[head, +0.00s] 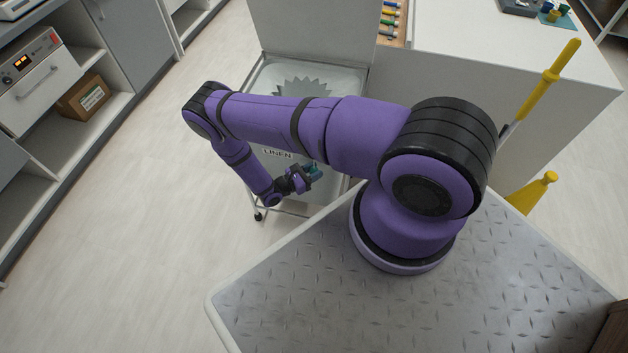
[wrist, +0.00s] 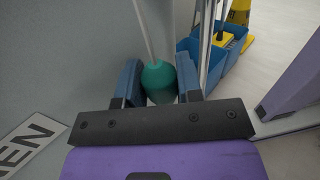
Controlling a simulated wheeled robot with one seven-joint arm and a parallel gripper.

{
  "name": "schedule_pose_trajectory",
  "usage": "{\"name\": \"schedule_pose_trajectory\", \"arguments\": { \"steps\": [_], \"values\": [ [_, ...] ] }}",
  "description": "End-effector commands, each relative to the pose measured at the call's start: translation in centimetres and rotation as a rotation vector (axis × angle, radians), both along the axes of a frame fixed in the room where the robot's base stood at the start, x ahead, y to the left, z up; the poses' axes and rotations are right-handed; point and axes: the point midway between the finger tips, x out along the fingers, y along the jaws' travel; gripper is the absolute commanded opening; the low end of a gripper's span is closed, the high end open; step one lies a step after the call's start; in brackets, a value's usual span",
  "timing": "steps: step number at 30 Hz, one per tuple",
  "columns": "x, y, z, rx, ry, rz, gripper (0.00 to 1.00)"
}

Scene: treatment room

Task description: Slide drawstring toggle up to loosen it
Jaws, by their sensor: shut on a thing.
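In the wrist view a green rounded drawstring toggle (wrist: 159,78) sits between the two blue fingers of my gripper (wrist: 160,84). The gripper is shut on it. A pale cord (wrist: 143,28) runs from the toggle up and out of the picture. In the head view my gripper (head: 313,173) is low at the front of the linen cart, with a bit of teal at its tip; the toggle cannot be made out clearly there. The grey linen bag (wrist: 75,60) fills the left of the wrist view, close beside the fingers.
The linen cart (head: 262,80) has a metal frame; its post (wrist: 207,45) stands just right of the fingers. A blue mop bucket (wrist: 232,62) and yellow sign (wrist: 240,12) are behind it. A white counter (head: 520,60) stands at right. Floor at left (head: 150,190) is clear.

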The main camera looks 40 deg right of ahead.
Motion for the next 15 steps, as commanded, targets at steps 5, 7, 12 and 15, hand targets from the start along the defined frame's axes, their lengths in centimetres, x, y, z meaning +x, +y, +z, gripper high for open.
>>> {"name": "schedule_pose_trajectory", "arguments": {
  "steps": [5,7,12,15],
  "values": [
    [0.1,0.1,3.4,-0.001,-0.001,0.002,0.00],
    [0.1,0.1,4.2,-0.001,-0.001,0.002,0.00],
    [0.0,0.0,5.4,-0.001,0.000,0.001,0.00],
    [0.0,0.0,5.7,-0.002,-0.001,0.000,0.00]
  ]
}}
